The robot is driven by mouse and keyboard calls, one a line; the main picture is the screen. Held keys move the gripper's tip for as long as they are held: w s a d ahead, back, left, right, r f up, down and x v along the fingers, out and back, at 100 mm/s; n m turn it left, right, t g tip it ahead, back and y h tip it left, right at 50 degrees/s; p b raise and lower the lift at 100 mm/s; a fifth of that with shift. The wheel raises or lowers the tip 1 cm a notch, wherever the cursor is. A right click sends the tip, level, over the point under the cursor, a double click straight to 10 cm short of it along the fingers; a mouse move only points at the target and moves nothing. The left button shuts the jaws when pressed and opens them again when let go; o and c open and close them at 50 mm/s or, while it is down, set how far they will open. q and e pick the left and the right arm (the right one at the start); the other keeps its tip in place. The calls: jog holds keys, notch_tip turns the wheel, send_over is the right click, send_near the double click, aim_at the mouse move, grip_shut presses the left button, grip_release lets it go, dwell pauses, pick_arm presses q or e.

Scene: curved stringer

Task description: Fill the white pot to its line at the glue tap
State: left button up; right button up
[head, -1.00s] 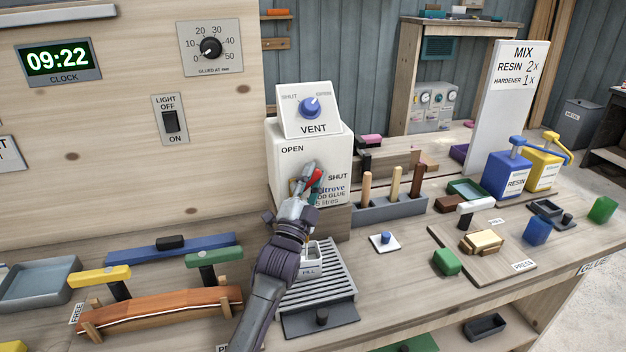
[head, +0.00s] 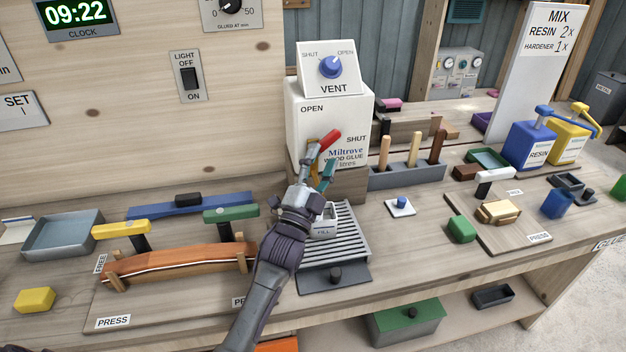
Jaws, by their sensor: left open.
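The white pot (head: 323,224), marked FILL, stands on the slatted drip tray (head: 338,240) below the white glue box (head: 345,105). My gripper and wrist hide part of it, and its line and glue level cannot be made out. The tap's red handle (head: 331,139) slants up and right on the box front, its end nearer the word SHUT than OPEN. My left gripper (head: 318,163) is open at the tap, fingers close around the handle's lower part; contact cannot be told. The blue vent knob (head: 330,67) has its pointer towards OPEN. My right gripper is out of view.
A grey rack with wooden-handled tools (head: 408,174) stands right of the glue box. Left of my arm is a clamped orange-brown curved piece (head: 178,262). The bench front right of the tray is clear.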

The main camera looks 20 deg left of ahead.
pick_arm(q)
jog(key=v, duration=0.6)
